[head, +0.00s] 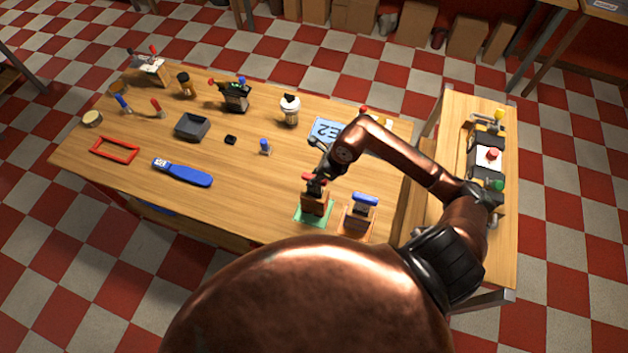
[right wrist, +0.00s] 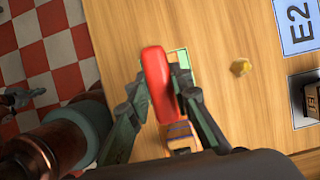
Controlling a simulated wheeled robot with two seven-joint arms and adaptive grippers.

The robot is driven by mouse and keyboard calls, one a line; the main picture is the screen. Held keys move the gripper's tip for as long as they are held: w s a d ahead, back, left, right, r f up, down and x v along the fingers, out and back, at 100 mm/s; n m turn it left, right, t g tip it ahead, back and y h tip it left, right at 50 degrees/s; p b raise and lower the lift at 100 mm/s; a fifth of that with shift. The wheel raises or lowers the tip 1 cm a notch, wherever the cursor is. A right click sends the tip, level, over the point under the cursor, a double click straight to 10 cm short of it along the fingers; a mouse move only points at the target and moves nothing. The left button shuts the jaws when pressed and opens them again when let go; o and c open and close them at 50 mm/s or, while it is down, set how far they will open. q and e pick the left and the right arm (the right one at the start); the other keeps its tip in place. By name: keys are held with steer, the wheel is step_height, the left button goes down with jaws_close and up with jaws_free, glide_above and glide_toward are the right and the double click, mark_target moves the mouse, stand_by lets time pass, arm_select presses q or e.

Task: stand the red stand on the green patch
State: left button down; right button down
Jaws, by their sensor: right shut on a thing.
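The red stand (head: 316,203), a wooden block with a red top, is upright over the green patch (head: 301,217) near the table's front edge. The patch shows around its base; I cannot tell whether the base touches it. My right gripper (head: 317,178) is shut on the red top from above. In the right wrist view the red top of the stand (right wrist: 158,85) is between the fingertips of my right gripper (right wrist: 160,88), with part of the green patch (right wrist: 181,57) behind it. My left gripper is not in view.
A blue-topped wooden stand (head: 359,214) is close on the right. A blue brush-like tool (head: 183,173), a red frame (head: 114,149), a dark tray (head: 192,127) and a blue E2 mat (head: 325,130) lie elsewhere. The table left of the green patch is clear.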

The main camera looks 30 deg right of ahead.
steer(key=shift+s+a+f+p, duration=0.1)
steer(key=shift+f+p, duration=0.3)
steer(key=shift+f, duration=0.95)
steer(key=c, duration=1.7)
jaws_free()
steer(key=shift+c, duration=0.2)
